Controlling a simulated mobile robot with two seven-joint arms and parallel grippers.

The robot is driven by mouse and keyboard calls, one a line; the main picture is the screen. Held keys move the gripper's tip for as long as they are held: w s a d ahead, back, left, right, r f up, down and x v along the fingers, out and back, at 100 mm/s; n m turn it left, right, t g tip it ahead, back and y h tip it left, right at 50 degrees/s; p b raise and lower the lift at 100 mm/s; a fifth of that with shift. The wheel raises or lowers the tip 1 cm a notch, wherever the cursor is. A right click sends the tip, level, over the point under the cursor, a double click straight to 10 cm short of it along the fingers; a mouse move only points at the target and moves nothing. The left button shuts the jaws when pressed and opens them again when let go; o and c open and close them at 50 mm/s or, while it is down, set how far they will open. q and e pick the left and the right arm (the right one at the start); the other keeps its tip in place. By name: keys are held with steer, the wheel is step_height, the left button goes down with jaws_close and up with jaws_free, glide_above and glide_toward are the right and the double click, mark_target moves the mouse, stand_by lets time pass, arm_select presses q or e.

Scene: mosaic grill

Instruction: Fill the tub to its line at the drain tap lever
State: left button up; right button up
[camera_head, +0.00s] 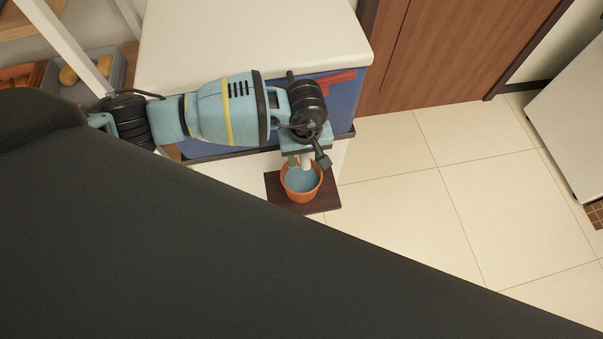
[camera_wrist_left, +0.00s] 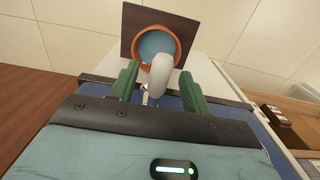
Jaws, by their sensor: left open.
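An orange-brown tub (camera_head: 301,196) stands upright on a dark board, with blue-grey liquid inside. The tub (camera_wrist_left: 177,36) also shows in the left wrist view, beyond the tap. The pale tap spout (camera_head: 306,163) hangs over the tub. In the left wrist view the rounded pale tap (camera_wrist_left: 161,68) lies between the green fingers of my left gripper (camera_wrist_left: 161,82). My left gripper (camera_head: 305,158) is open around the tap, with a gap on each side. The lever is not clearly made out. The tub's fill line cannot be made out. My right gripper is not in view.
The dark board (camera_head: 325,205) lies under the tub. A white-topped, blue-fronted cabinet (camera_head: 250,38) stands behind my left arm, with a red item on its front. Tiled floor (camera_head: 420,190) is clear to the right. A shelf crate (camera_head: 85,68) is at upper left.

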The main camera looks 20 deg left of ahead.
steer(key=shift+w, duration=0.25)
arm_select(q)
steer(key=shift+r, duration=0.1)
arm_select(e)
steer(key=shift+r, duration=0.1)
arm_select(q)
steer(key=shift+w+r+p, duration=0.1)
steer(key=shift+r+p, duration=1.3)
steer(key=shift+r, duration=0.9)
steer(key=shift+r+p, duration=0.6)
steer(key=shift+r, duration=0.6)
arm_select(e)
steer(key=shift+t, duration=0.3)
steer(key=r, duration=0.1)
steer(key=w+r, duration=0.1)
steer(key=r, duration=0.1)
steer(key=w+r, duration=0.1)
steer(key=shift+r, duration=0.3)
arm_select(q)
steer(key=shift+f, duration=0.1)
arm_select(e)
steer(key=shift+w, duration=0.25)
